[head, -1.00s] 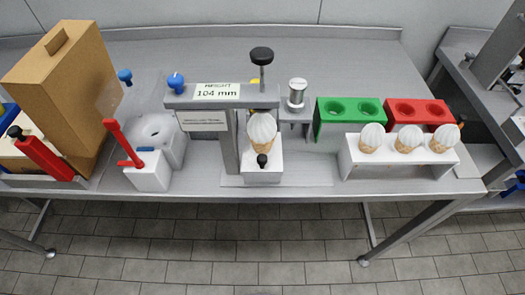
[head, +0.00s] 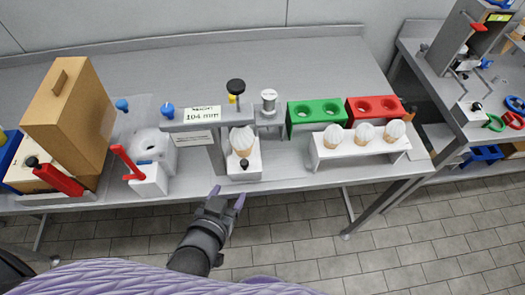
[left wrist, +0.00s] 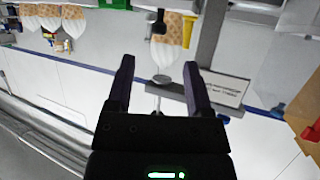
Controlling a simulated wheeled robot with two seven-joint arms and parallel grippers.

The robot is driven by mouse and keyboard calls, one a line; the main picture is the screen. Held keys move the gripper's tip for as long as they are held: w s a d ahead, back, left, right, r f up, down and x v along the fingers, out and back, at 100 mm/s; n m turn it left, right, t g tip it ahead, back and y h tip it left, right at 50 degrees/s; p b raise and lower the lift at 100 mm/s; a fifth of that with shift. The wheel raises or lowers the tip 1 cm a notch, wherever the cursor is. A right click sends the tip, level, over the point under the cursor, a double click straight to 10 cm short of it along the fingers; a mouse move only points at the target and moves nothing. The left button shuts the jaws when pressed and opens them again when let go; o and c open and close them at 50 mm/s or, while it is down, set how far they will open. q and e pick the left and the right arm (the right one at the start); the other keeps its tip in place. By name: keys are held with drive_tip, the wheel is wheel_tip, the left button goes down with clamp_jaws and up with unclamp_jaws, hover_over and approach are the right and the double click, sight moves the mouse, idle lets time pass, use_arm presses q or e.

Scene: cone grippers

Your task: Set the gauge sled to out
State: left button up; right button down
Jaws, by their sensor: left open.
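The gauge sled is a white block (head: 246,170) with a small black knob on its front, under the grey gauge frame (head: 186,125). A white-topped cone (head: 242,140) stands upright in the sled. The frame carries a label reading 104 mm (head: 202,113) and a black-topped plunger (head: 236,87). My left gripper (head: 228,194) is open and empty, in front of the table edge, just short of the sled and apart from it. In the left wrist view its two fingers (left wrist: 158,85) are spread with nothing between them. My right gripper is not in view.
Left of the gauge stand a white unit with a red lever (head: 126,160) and a brown box (head: 65,105). To the right are a green two-hole block (head: 316,127), a red one (head: 376,119) and a white rack (head: 365,153) with three cones. The floor in front is clear.

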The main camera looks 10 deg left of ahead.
sight(244, 164)
use_arm(q)
drive_tip(key=x, duration=0.3)
drive_tip(key=b+x, duration=0.1)
drive_tip(key=x, duration=0.2)
drive_tip(key=r+b+x, duration=0.1)
drive_tip(key=x, duration=0.2)
drive_tip(key=shift+w+r, duration=0.1)
drive_tip(key=shift+w, duration=0.6)
drive_tip(key=shift+c, duration=0.4)
clamp_jaws()
